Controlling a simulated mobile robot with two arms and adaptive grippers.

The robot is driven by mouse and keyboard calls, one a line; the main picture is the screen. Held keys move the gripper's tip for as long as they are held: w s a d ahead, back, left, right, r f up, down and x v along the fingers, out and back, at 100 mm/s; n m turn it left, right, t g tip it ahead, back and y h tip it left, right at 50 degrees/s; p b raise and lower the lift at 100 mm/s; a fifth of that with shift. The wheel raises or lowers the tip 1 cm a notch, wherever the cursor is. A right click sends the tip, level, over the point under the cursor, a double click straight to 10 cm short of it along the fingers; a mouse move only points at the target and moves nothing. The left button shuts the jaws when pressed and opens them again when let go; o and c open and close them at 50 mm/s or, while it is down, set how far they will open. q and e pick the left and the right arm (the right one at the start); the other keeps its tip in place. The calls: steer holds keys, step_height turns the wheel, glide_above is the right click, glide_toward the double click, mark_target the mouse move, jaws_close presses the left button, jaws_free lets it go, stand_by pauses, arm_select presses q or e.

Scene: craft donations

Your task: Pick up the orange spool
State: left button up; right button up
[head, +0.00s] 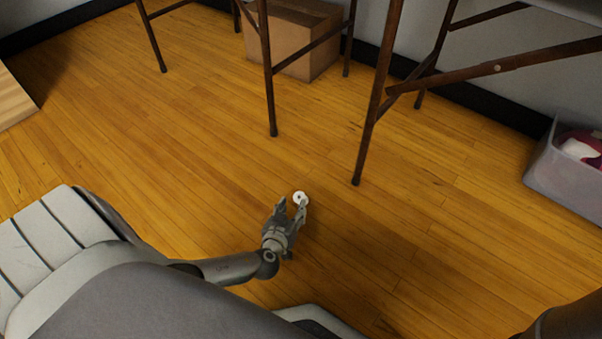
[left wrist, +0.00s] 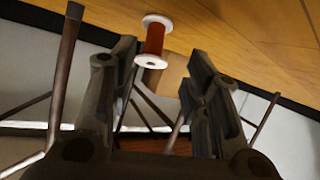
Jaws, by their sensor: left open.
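The orange spool (head: 300,196) stands on the wooden floor. The head view shows mainly its white round end with a dark centre hole. The left wrist view, which looks upside down, shows the spool (left wrist: 154,40) with a red-orange core between two white flanges. My left gripper (head: 292,204) is open, with its fingertips close to the spool. In the left wrist view the spool lies ahead of the gap between the open fingers (left wrist: 160,70), and nothing is held. Whether a finger touches it I cannot tell. My right gripper is out of view.
Brown metal table legs (head: 373,110) stand on the floor beyond the spool. A cardboard box (head: 285,40) sits by the back wall. A grey bin (head: 560,180) with red and white contents is at the right. Floor around the spool is clear.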

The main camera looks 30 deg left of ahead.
mark_target(298, 202)
arm_select(q)
steer(key=b+x, duration=0.1)
steer(key=x, duration=0.1)
steer(key=b+x, duration=0.1)
steer(key=x, duration=0.1)
steer(key=shift+w+d+f+b, duration=0.15)
steer(key=shift+w+d+b, duration=0.05)
steer(key=shift+d+b, duration=0.15)
steer(key=shift+w+a+f, duration=0.15)
steer(key=shift+w+a, duration=0.05)
steer(key=shift+w, duration=0.3)
steer(key=c, duration=0.5)
